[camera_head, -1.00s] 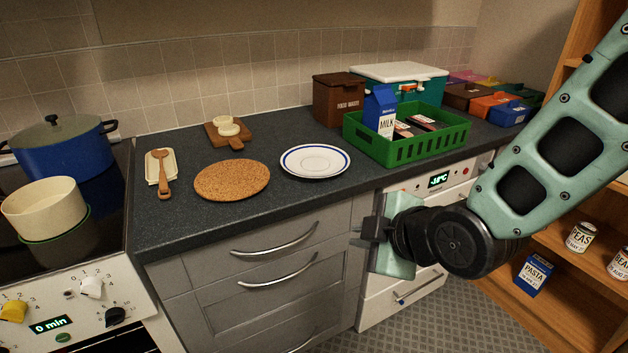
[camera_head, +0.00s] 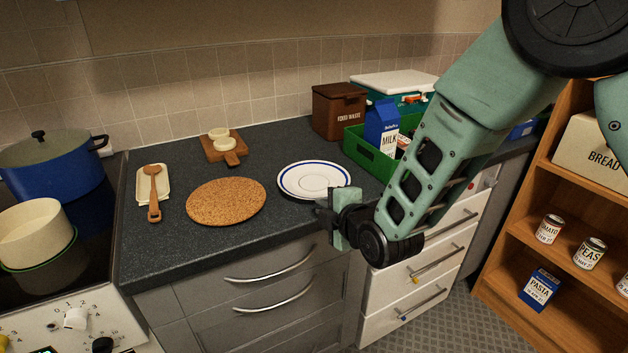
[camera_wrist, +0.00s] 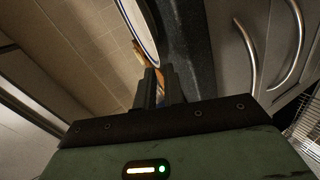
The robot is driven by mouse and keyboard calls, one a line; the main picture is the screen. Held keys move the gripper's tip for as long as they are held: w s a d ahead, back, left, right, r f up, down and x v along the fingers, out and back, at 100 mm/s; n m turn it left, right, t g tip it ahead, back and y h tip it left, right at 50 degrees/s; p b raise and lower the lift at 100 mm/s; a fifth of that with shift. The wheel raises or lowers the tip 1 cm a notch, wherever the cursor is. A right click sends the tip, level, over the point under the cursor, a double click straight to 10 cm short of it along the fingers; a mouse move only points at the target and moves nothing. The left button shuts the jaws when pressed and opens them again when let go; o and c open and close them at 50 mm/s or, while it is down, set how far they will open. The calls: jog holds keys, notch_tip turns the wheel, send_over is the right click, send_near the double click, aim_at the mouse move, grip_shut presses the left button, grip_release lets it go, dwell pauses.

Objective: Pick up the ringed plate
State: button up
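The ringed plate (camera_head: 315,176) is white with a blue ring near its rim. It lies flat on the dark worktop, right of the cork mat. My gripper (camera_head: 324,208) is at the front right of the plate, by the worktop's front edge, and covers a little of its near rim in the head view. In the wrist view, part of the plate (camera_wrist: 139,24) shows at the top, beyond the fingers (camera_wrist: 158,86). A narrow gap shows between the fingers, with background seen through it and nothing clearly held. Whether a finger touches the rim cannot be told.
A round cork mat (camera_head: 226,201) lies left of the plate. Behind are a wooden board (camera_head: 231,158) with pale round pieces and a brown food waste box (camera_head: 338,112). A green crate (camera_head: 367,158) with a milk carton stands right of the plate, partly behind my arm.

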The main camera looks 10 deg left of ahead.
jog(key=shift+w+d+p+x, duration=0.15)
jog(key=shift+p+x, duration=0.15)
jog(key=shift+x, duration=0.75)
jog(key=shift+w+d+p+x, duration=0.15)
jog(key=shift+p+x, duration=0.1)
jog(key=shift+x, duration=0.75)
jog(key=shift+s+d+p+x, duration=0.15)
jog(key=shift+p+x, duration=0.15)
jog(key=shift+x, duration=0.75)
jog(key=shift+w, duration=0.1)
grip_shut()
jog(key=shift+r, duration=0.1)
